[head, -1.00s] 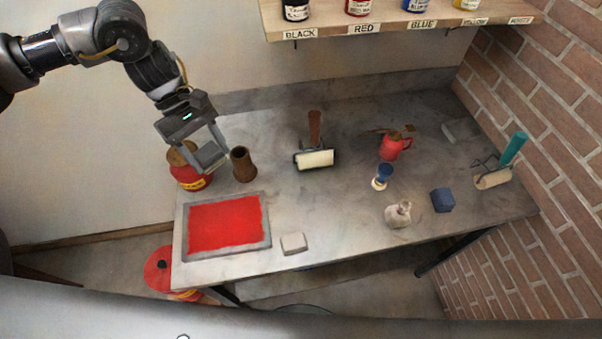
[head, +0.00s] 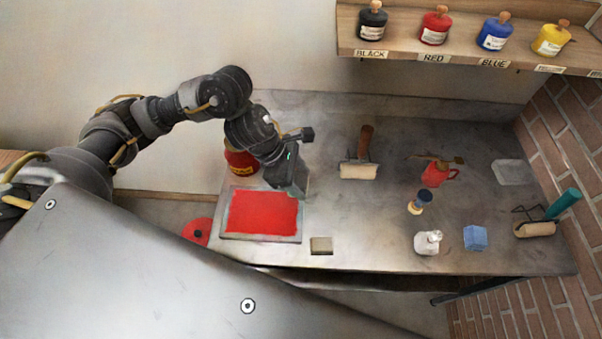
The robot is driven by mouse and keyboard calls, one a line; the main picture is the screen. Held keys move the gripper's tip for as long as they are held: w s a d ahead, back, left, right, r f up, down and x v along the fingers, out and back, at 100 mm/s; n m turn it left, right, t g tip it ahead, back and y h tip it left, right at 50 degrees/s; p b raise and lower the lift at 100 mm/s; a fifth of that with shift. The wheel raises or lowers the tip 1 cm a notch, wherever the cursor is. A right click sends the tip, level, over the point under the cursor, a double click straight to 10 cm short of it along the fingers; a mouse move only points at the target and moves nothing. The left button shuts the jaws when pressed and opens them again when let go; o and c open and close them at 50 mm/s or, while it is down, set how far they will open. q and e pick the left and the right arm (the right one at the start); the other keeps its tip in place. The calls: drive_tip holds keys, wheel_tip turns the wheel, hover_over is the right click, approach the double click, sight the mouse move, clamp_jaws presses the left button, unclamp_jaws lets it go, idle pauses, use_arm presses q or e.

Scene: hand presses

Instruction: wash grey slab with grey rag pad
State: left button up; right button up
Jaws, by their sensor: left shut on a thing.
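The grey slab (head: 261,239) lies on the left of the bench, its top covered with red ink inside a bare grey rim. My left gripper (head: 293,189) points down at the slab's back right corner. It is shut on a grey thing that looks like the grey rag pad, mostly hidden by the gripper. I cannot tell whether the pad touches the slab. My right gripper is not in view.
A red can (head: 240,161) stands behind the slab. A small grey-beige block (head: 321,246) lies in front right. A roller (head: 358,171), red jug (head: 437,172), white bottle (head: 427,242) and blue block (head: 475,237) stand further right. An ink shelf (head: 450,48) hangs above.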

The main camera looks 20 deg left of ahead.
use_arm(q)
drive_tip(key=shift+n, duration=0.4)
drive_tip(key=shift+f, duration=0.15)
